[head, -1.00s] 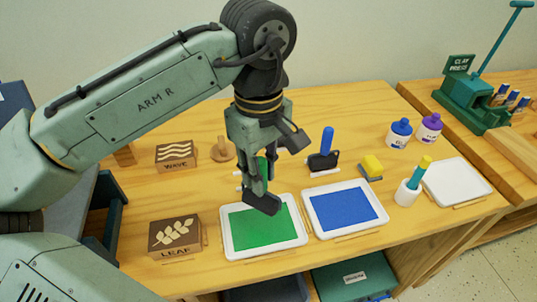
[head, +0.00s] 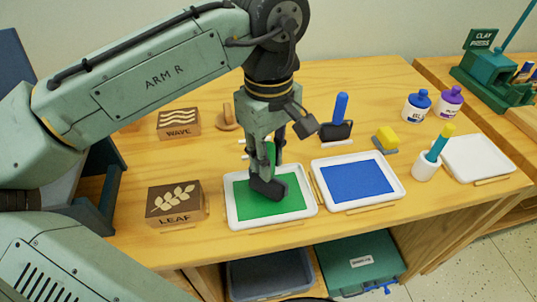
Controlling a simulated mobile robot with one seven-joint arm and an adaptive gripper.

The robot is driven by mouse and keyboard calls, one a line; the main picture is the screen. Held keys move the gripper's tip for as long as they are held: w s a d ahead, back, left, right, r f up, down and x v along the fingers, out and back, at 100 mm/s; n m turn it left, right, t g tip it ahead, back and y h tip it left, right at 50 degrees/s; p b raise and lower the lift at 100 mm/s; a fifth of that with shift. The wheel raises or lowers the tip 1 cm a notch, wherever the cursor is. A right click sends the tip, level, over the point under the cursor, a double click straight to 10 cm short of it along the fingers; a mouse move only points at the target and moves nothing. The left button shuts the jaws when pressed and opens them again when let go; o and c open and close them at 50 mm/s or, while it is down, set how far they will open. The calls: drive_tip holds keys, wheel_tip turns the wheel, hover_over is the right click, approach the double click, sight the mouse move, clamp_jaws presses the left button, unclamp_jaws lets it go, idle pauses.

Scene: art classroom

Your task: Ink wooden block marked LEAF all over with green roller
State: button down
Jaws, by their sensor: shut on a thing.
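The wooden block marked LEAF (head: 174,203) sits at the front left of the table, its pale leaf design facing up. To its right lies a white tray (head: 232,222) of green ink (head: 285,203). My gripper (head: 268,165) is shut on the green roller (head: 271,153), whose green handle shows between the fingers, above the rear of the green tray. The roller's lower part is mostly hidden by my fingers, so I cannot tell whether it touches the ink. No green shows on the LEAF block.
A white tray of blue ink (head: 358,181) lies right of the green one. The blue roller (head: 340,118) stands behind it. The WAVE block (head: 178,124) and a wooden-handled disc (head: 227,118) are at the back left. A yellow sponge (head: 386,138), ink bottles (head: 416,106) and an empty white tray (head: 480,158) are right.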

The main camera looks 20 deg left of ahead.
drive_tip(key=shift+f, duration=0.6)
idle(2.2)
drive_tip(key=shift+r, duration=0.1)
wheel_tip(320, 180, up, 7)
drive_tip(key=p, duration=0.7)
idle(0.7)
